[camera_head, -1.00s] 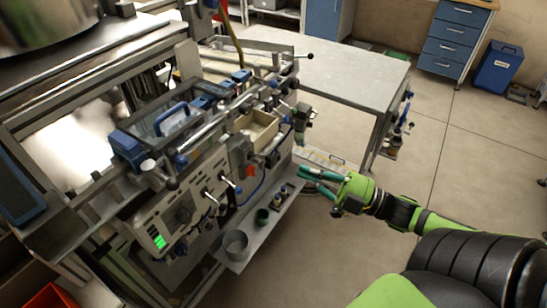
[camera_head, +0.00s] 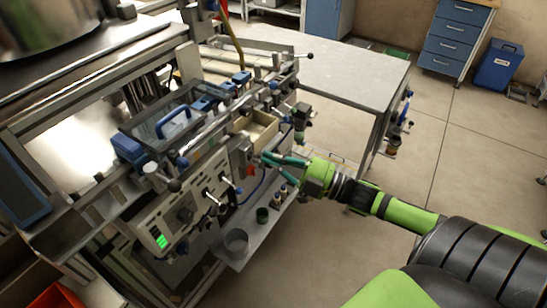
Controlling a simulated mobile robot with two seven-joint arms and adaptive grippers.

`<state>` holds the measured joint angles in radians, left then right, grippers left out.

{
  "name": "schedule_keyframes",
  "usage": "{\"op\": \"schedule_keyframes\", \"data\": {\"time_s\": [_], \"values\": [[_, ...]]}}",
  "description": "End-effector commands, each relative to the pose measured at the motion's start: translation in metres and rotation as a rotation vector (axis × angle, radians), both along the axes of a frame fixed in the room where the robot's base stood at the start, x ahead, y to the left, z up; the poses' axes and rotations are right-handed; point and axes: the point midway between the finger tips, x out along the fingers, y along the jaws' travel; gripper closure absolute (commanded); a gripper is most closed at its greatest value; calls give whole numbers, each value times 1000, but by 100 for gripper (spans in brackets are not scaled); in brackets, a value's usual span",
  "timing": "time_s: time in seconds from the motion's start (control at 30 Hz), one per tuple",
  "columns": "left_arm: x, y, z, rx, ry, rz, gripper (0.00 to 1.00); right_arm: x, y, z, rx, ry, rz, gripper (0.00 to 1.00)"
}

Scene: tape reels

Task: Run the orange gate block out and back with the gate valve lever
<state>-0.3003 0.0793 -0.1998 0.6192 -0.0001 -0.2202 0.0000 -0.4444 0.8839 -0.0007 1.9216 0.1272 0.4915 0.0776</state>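A small orange block (camera_head: 251,172), which looks like the gate block, sits low on the front of the machine, just under a grey housing (camera_head: 241,152). I cannot tell for sure which of the small levers here is the gate valve lever. My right gripper (camera_head: 266,158) reaches in from the right, its teal fingers pointing left at the machine front. The fingertips are just right of and a little above the orange block. The fingers look parted, with nothing seen between them; contact with the machine cannot be told. My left gripper is not in view.
The control panel (camera_head: 172,219) with a green display and black-knobbed levers (camera_head: 212,197) is left of the gripper. A wooden tray (camera_head: 262,133) lies above it.

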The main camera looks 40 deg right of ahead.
Motion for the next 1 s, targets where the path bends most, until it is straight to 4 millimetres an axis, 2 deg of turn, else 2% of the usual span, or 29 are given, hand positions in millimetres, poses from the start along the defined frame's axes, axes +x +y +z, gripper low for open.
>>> {"op": "schedule_keyframes", "data": {"time_s": [0.1, 0.2, 0.4, 0.87, 1.0], "values": [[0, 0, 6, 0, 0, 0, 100, 15, 10, 7, 1, -4, 1, 100], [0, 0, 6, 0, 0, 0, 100, 16, -1, -11, 0, 4, -3, 100], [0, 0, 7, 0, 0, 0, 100, 18, -10, -27, 1, 2, 0, 100], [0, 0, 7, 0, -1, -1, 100, 18, -13, -31, 1, 0, 1, 100], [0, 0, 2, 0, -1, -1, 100, 17, -13, -35, 7, -11, 0, 100]]}}
